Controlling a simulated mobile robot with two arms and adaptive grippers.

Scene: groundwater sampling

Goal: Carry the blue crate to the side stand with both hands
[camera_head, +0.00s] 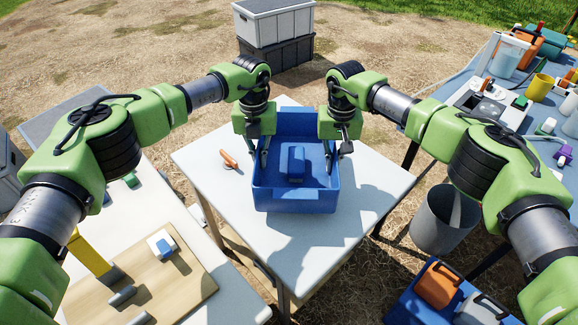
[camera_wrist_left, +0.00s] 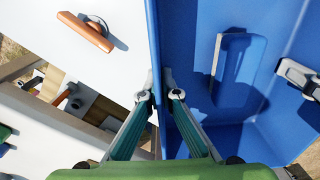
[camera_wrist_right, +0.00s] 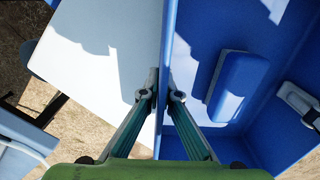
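The blue crate (camera_head: 296,200) is upright over the small white table (camera_head: 220,195) in the middle of the head view. I cannot tell whether its base touches the tabletop. My left gripper (camera_head: 264,156) straddles the crate's left wall, one finger inside and one outside; this also shows in the left wrist view (camera_wrist_left: 161,94). My right gripper (camera_head: 338,150) straddles the right wall in the same way, as the right wrist view shows (camera_wrist_right: 160,94). Both appear closed on the walls. A blue block-like object (camera_head: 296,163) lies inside the crate.
An orange-handled tool (camera_head: 229,160) lies left of the crate. A long white bench (camera_head: 215,285) with a wooden board (camera_head: 160,290) is at left. A grey bucket (camera_head: 440,220) stands at right, beside a blue equipment table (camera_head: 540,150). Stacked boxes (camera_head: 275,30) stand behind.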

